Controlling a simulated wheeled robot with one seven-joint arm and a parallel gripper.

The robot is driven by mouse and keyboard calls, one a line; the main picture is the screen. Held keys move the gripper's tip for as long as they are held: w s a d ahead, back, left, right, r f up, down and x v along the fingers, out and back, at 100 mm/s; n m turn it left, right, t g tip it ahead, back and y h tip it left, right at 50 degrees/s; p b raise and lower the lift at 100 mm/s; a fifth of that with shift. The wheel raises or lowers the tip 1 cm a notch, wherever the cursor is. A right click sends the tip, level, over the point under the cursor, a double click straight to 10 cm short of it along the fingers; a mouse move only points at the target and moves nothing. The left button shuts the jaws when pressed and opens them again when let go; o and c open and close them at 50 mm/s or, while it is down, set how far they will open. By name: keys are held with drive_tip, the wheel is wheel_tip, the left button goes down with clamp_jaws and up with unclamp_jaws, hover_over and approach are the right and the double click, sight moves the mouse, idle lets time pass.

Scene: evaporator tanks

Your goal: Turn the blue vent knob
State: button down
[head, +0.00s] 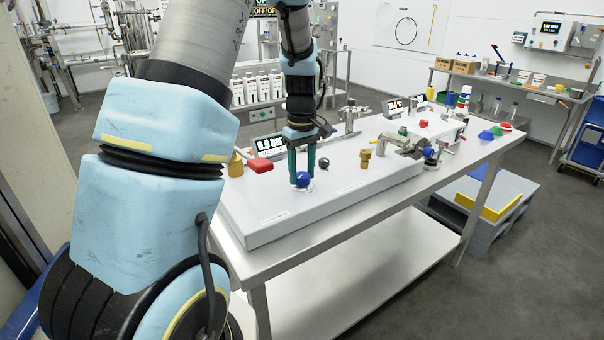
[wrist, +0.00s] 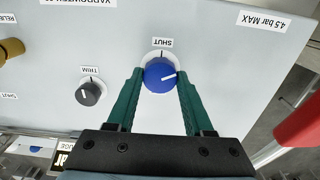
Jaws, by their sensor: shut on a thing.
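The blue vent knob (head: 303,180) is on the top panel of a grey-white box on the steel table, near its front left. My gripper (head: 302,172) points down at the knob. Its two green fingers (wrist: 159,84) are on either side of the knob and shut on it.
A black TRIM knob (wrist: 91,91) is left of the blue knob in the wrist view. A red handle (head: 260,166) and a display (head: 268,145) are close to my gripper. A brass knob (head: 363,160) stands to the right. The front of the panel is clear.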

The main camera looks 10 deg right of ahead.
drive_tip(key=m+b, duration=0.1)
drive_tip(key=m, duration=1)
drive_tip(key=shift+m, duration=0.4)
drive_tip(key=m, duration=0.5)
drive_tip(key=shift+p, duration=0.35)
drive_tip(key=m+p, duration=0.2)
drive_tip(key=m, duration=0.4)
drive_tip(key=shift+m, duration=0.3)
drive_tip(key=shift+c, duration=1.4)
unclamp_jaws()
